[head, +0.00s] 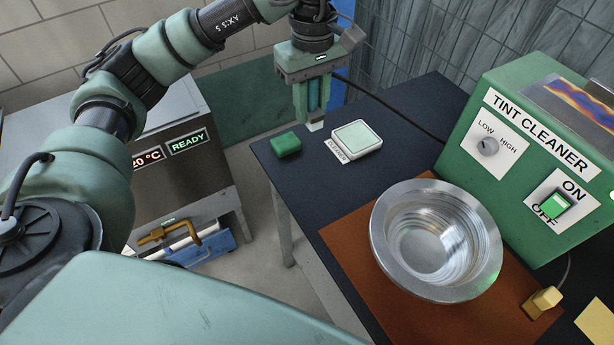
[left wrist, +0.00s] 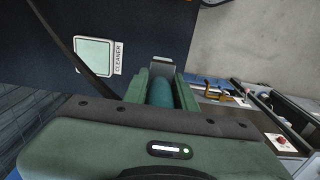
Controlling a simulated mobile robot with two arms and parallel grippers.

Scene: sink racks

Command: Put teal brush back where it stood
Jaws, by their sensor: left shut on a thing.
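My left gripper (head: 314,115) points down over the back left part of the dark table, and it also shows in the left wrist view (left wrist: 162,88). It is shut on a teal, rounded thing, which looks like the teal brush (left wrist: 160,93). The fingers hide much of the brush, and in the head view only a teal strip (head: 314,93) shows between them. The gripper is near a white square pad (head: 358,137) labelled CLEANER, which also shows in the left wrist view (left wrist: 94,56). My right gripper is in neither view.
A small green block (head: 286,145) lies at the table's left edge. A metal bowl (head: 383,240) stands on a brown mat (head: 350,240). The green Tint Cleaner machine (head: 500,150) stands at the right. A grey unit (head: 190,180) with a READY display is left of the table.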

